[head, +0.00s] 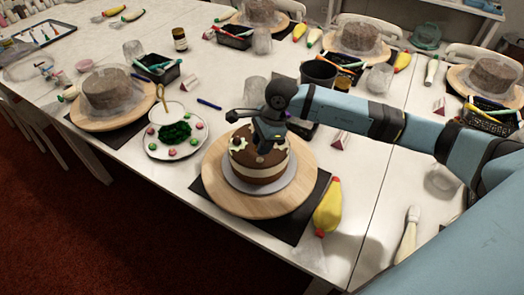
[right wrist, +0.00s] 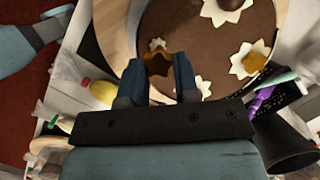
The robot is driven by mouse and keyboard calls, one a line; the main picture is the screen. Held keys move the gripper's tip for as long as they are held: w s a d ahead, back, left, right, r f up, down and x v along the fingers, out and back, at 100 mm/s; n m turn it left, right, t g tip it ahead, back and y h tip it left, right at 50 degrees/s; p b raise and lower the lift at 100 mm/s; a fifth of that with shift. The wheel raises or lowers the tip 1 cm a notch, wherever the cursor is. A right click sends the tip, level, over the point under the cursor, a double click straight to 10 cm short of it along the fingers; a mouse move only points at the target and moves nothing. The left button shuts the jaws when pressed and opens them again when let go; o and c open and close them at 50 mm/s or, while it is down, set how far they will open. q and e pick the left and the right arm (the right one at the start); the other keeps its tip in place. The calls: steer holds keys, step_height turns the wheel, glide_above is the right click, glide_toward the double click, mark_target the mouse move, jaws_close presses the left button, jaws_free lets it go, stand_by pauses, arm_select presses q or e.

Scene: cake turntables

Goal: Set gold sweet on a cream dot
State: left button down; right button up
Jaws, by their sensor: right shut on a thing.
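The chocolate cake (head: 258,172) stands on a wooden turntable (head: 222,190), with cream dots on its brown top. My right gripper (head: 262,147) is over the cake top. I cannot tell whether the sweet touches that dot. My left gripper is not seen.
A plate (head: 152,147) with green and pink sweets is left of the cake. A yellow piping bag (head: 328,207) lies at the right of the turntable. A black cup (head: 319,73) and a glass (head: 256,89) stand behind. Other cakes stand farther off.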

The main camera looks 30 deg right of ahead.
mark_target(262, 159)
step_height(262, 159, down, 4)
steer(key=shift+f, duration=0.1)
steer(key=o, duration=0.9)
